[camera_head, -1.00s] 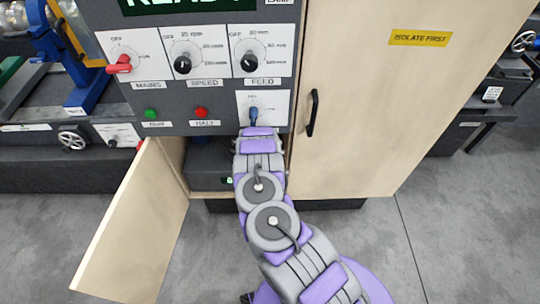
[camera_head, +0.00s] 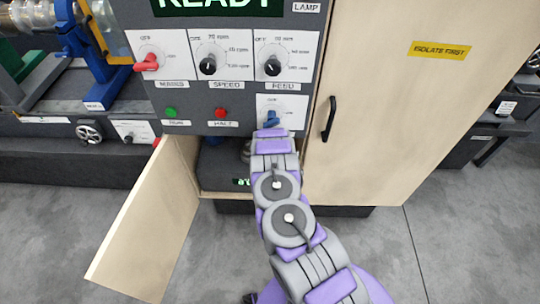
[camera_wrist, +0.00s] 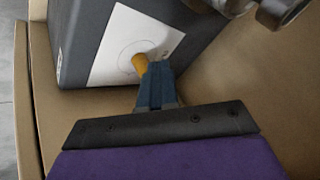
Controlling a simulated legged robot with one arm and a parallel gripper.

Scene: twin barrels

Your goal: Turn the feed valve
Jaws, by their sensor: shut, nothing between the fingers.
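My gripper (camera_wrist: 155,72) is shut and empty in the wrist view, its narrow blue fingertips right by an orange lever (camera_wrist: 140,62). The lever stands out from a white plate (camera_wrist: 112,45) on the side of a dark box. No label on it can be read, so I cannot tell for certain that it is the feed valve. I also cannot tell whether the fingertips touch it. In the head view my arm reaches toward the cabinet and hides the gripper. The FEED dial (camera_head: 271,67) is on the panel, with a blue knob (camera_head: 271,119) below it, partly hidden by my arm.
Metal fittings (camera_wrist: 275,10) show close by at the wrist view's upper right. The cabinet's lower door (camera_head: 145,225) stands open to the left. A closed wooden door (camera_head: 375,120) with a black handle is on the right. The grey floor in front is clear.

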